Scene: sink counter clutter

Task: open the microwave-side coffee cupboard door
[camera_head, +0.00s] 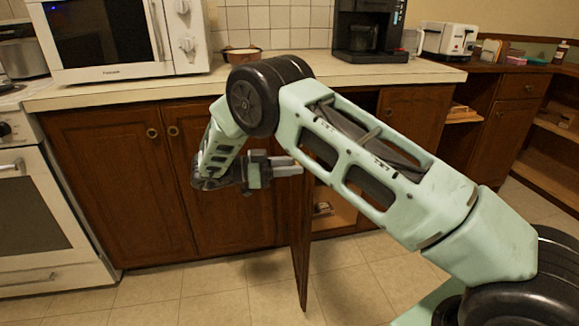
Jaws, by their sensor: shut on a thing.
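The coffee cupboard door (301,255) is a dark brown wooden door below the counter. It stands swung out, almost edge-on to the view. To its right the open cupboard (336,212) shows a lighter shelf inside. My gripper (288,166) is on the left side of the door, near its upper part. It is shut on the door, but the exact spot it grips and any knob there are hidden. My arm covers the upper part of the opening.
A white microwave (120,40), a copper-coloured bowl (242,54), a black coffee maker (368,32) and a toaster (449,40) stand on the counter (310,72). A white oven (45,210) is at left. Closed cupboards (110,180) flank the opening. The tiled floor (220,295) in front is clear.

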